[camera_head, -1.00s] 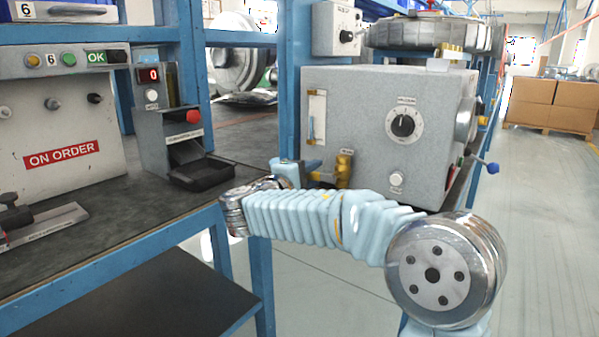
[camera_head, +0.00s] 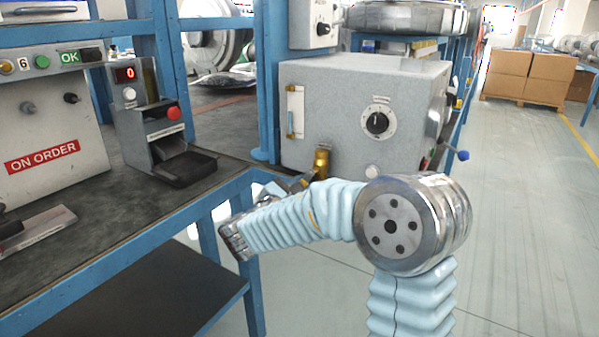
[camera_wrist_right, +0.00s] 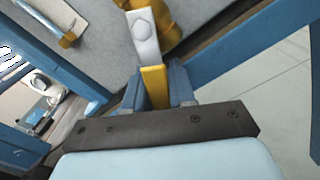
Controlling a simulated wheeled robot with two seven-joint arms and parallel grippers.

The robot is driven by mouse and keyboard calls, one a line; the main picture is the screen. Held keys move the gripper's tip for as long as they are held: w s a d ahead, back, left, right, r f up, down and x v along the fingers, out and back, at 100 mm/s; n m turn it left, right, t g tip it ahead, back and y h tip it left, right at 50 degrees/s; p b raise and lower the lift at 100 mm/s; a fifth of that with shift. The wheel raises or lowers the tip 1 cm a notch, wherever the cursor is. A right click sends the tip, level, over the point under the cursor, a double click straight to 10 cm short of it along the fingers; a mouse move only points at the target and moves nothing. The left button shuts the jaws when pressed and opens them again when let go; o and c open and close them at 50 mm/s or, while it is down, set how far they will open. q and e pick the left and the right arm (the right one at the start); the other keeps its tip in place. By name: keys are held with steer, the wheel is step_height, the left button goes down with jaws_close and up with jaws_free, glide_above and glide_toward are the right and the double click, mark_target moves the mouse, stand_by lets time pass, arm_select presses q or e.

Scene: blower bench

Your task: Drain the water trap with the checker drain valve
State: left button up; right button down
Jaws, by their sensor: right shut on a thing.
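The checker (camera_head: 350,85) is a grey box with a black dial, at the back right of the bench in the head view. Its brass drain valve (camera_head: 321,161) sits low on the front. In the right wrist view the valve's brass body (camera_wrist_right: 168,14) is at the top, with a silver lever (camera_wrist_right: 145,35) bolted on. The lever's yellow handle (camera_wrist_right: 154,86) lies between the blue fingers of my right gripper (camera_wrist_right: 157,88), which is shut on it. In the head view my arm partly hides this gripper. My left gripper is out of view.
A narrow gauge plate with a brass-ended tube (camera_head: 294,111) is on the checker's front left. A black tray (camera_head: 184,168) stands left on the bench. A blue-knobbed rod (camera_head: 462,155) juts out at the checker's right.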

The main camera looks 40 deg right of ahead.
steer(key=shift+s+d+f+n+p, duration=0.2)
steer(key=shift+s+n+p, duration=0.2)
steer(key=shift+n+p, duration=0.5)
steer(key=shift+s+d+f+n+p, duration=0.15)
steer(key=shift+s+n+p, duration=0.25)
steer(key=shift+n+p, duration=0.5)
steer(key=shift+f, duration=0.1)
steer(key=c, duration=1)
jaws_free()
steer(key=shift+a, duration=0.1)
steer(key=b+v, duration=0.1)
steer(key=v, duration=1.2)
steer(key=shift+s+a, duration=0.15)
steer(key=shift+a, duration=0.15)
